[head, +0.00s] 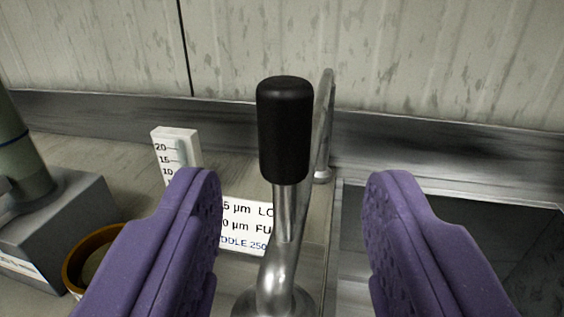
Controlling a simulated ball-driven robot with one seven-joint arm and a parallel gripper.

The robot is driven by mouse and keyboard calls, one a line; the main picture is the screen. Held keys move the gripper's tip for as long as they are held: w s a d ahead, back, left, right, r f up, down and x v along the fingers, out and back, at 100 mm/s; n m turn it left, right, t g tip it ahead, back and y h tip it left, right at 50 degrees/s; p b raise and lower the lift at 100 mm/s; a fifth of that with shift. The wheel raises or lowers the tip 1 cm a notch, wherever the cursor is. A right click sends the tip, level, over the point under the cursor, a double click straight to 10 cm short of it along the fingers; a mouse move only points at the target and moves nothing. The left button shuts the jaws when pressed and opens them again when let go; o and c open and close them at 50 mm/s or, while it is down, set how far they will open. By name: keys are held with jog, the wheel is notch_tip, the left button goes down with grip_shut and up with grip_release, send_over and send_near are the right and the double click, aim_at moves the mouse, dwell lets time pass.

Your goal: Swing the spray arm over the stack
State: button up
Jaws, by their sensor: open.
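The spray arm shows in the head view as a bent metal tube (322,125) rising behind a black handle (285,130). The handle stands upright on a metal rod (285,212) above a curved metal base. My gripper (290,205) is open, with one purple finger on each side of the rod and a clear gap to both. The fingers are apart from the handle, which rises above the fingertips between them. The stack is not clearly in view.
A white scale marker (176,150) and a printed label (245,228) stand left of the handle. An orange-brown ring (82,262) and a grey block with a post (55,225) are further left. A dark sink-like recess (440,225) lies right. A metal-edged wall closes the back.

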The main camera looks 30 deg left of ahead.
aim_at(285, 139)
jog(key=x, duration=0.7)
jog(key=shift+w+a, duration=0.15)
jog(key=shift+a, duration=0.1)
jog(key=shift+c, duration=0.5)
